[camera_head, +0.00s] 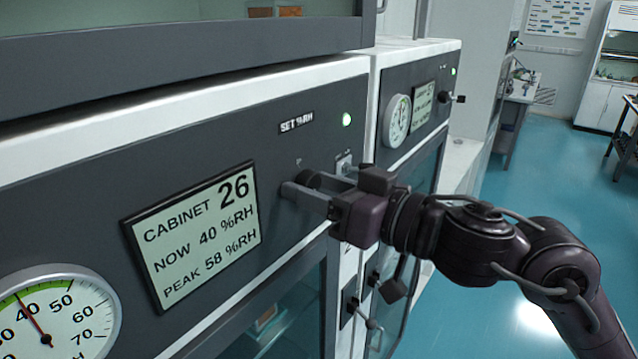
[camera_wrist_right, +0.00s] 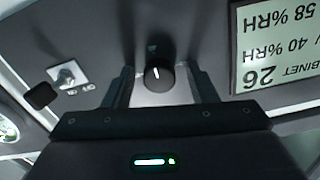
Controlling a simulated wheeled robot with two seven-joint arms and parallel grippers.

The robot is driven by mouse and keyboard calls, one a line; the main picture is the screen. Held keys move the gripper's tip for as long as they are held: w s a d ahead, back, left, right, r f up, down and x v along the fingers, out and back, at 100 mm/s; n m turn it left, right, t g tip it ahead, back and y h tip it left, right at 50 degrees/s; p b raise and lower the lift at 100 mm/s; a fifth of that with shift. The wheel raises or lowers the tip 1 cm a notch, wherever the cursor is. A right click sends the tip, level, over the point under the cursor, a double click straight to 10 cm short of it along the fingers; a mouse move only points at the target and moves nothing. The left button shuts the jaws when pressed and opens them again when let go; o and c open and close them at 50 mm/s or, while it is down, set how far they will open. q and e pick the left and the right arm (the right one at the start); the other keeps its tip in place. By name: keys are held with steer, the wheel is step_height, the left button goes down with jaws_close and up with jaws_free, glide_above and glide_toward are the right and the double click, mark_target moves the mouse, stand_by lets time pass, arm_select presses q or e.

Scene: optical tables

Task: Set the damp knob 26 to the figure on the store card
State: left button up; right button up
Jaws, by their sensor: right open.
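Cabinet 26's display (camera_head: 195,235) reads NOW 40 %RH and PEAK 58 %RH. Right of it, under a SET %RH label (camera_head: 297,122), is the dark round damp knob (camera_head: 309,179), partly hidden by my right gripper (camera_head: 310,190). In the right wrist view the knob (camera_wrist_right: 158,77) sits between the two open fingers (camera_wrist_right: 161,88), with a gap visible on each side. A short white mark on its face points roughly to the top of that picture. I see no readable store card. My left gripper is not in view.
A round gauge (camera_head: 50,315) is at lower left. A small switch (camera_wrist_right: 68,75) is beside the knob. A neighbouring cabinet has its own gauge (camera_head: 398,121) and display (camera_head: 422,106). Door handles (camera_head: 350,305) are below my right gripper. Blue floor (camera_head: 545,170) is open at right.

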steer(key=shift+d, duration=0.1)
steer(key=shift+c, duration=0.5)
steer(key=c, duration=0.9)
